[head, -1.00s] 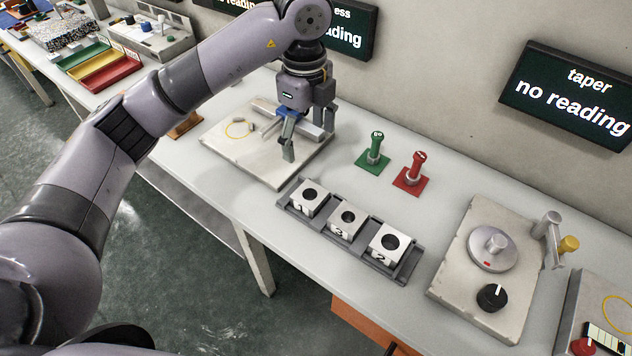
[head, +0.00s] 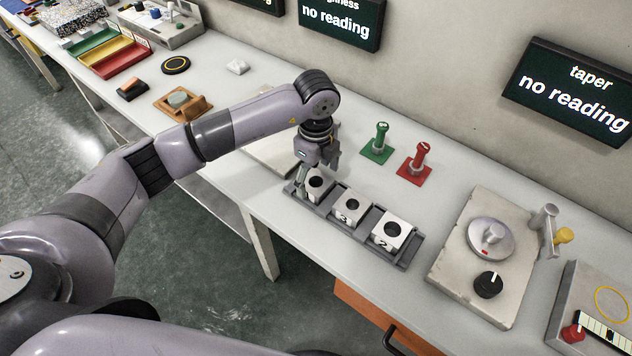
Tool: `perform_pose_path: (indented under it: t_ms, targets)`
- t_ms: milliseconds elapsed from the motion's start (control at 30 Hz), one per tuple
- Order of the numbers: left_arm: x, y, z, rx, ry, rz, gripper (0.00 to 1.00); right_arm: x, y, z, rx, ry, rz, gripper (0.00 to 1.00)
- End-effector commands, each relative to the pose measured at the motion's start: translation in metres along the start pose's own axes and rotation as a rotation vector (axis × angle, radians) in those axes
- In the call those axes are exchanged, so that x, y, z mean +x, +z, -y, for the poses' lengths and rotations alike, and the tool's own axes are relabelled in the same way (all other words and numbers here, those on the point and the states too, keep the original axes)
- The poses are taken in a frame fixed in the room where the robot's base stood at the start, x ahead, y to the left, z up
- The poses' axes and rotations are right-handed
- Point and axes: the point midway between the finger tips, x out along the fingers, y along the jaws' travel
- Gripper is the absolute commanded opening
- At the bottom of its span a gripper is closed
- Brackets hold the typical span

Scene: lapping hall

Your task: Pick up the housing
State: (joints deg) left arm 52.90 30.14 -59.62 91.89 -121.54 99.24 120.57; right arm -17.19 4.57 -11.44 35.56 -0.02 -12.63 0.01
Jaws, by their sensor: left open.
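Three pale housings, blocks with a dark round bore, stand in a row in a grey rack (head: 338,226). The leftmost housing (head: 318,186) is partly hidden by my left gripper (head: 314,178). The middle housing (head: 348,206) is marked 3 and the right housing (head: 390,233) is marked 2. My left gripper points down at the leftmost housing, open, with one finger at its left side. The other finger is partly hidden, and I cannot tell whether either touches the housing. My right gripper is out of view.
A green gauge plug (head: 379,143) and a red one (head: 418,163) stand behind the rack. A machine with a round plate (head: 490,240) is to the right. A pale plate (head: 268,155) lies behind my left arm. Trays stand at the far left.

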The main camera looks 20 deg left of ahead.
Motion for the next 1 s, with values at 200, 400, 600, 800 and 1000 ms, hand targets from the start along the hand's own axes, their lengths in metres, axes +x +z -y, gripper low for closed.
perform_pose_path:
  t_ms: [200,400,600,800,1000]
  targets:
    - [0.019,0.0,0.0,0.001,0.0,0.0,0.77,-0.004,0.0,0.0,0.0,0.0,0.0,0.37]
    - [0.02,0.0,0.0,0.001,-0.001,0.0,0.77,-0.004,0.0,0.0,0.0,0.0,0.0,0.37]
    - [0.02,0.0,0.0,0.001,-0.001,0.0,0.64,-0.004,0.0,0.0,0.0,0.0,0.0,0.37]
    - [0.02,0.0,0.0,0.001,-0.001,0.0,0.51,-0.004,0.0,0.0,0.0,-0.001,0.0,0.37]
    - [0.02,0.0,0.0,0.0,-0.001,0.0,0.37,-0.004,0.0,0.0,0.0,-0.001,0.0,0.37]
